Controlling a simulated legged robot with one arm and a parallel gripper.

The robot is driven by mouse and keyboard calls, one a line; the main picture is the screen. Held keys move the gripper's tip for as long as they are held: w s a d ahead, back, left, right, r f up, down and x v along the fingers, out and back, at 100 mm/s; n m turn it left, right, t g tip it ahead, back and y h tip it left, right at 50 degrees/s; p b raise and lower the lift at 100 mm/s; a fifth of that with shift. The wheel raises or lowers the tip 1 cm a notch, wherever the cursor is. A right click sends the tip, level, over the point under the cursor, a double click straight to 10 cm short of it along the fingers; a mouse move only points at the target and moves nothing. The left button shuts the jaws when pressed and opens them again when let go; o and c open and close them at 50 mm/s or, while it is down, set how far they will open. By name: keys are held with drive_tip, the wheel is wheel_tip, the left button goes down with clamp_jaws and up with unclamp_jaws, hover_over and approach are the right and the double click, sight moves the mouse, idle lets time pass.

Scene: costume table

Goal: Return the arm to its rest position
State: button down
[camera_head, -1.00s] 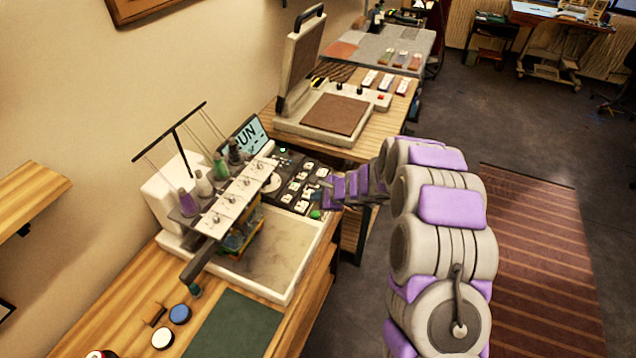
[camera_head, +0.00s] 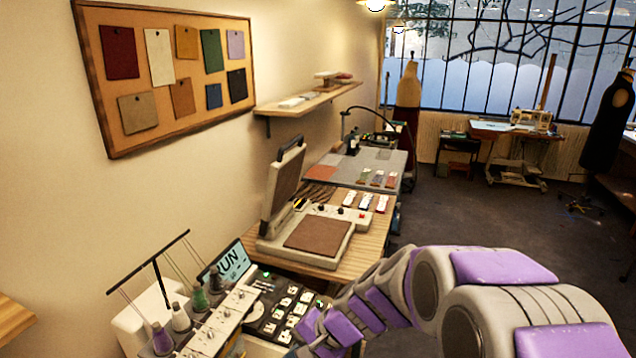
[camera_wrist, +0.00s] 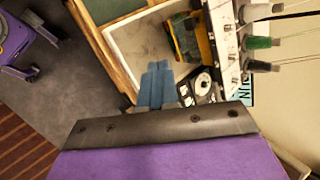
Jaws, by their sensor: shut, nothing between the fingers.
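My arm (camera_head: 485,295) is grey with purple pads and reaches from the lower right toward the embroidery machine (camera_head: 225,315). In the head view its far end lies by the machine's button panel, and I cannot make out the fingertips there. In the wrist view my gripper (camera_wrist: 157,72) shows blue-grey fingers that are shut together and empty. They point over the machine's pale bed (camera_wrist: 140,45), beside the needle head (camera_wrist: 222,45) and the button panel. I cannot tell the exact gap between fingers and machine.
A heat press (camera_head: 315,245) stands on the wooden table behind the machine. A shelf (camera_head: 305,100) and a pinboard (camera_head: 170,75) are on the left wall. Open dark floor (camera_head: 470,205) lies to the right.

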drive_tip(key=s+d+r+n+g+h, duration=0.1)
drive_tip(key=s+d+n+h, duration=0.2)
drive_tip(key=s+d, duration=0.6)
drive_tip(key=s+d+r+n+g+h, duration=0.1)
drive_tip(key=s+d+h, duration=0.3)
drive_tip(key=s+d, duration=0.6)
drive_tip(key=s+r+n, duration=0.1)
drive_tip(key=s, duration=0.7)
drive_tip(key=shift+n+g+h, duration=0.4)
drive_tip(key=shift+a, duration=0.1)
idle(4.8)
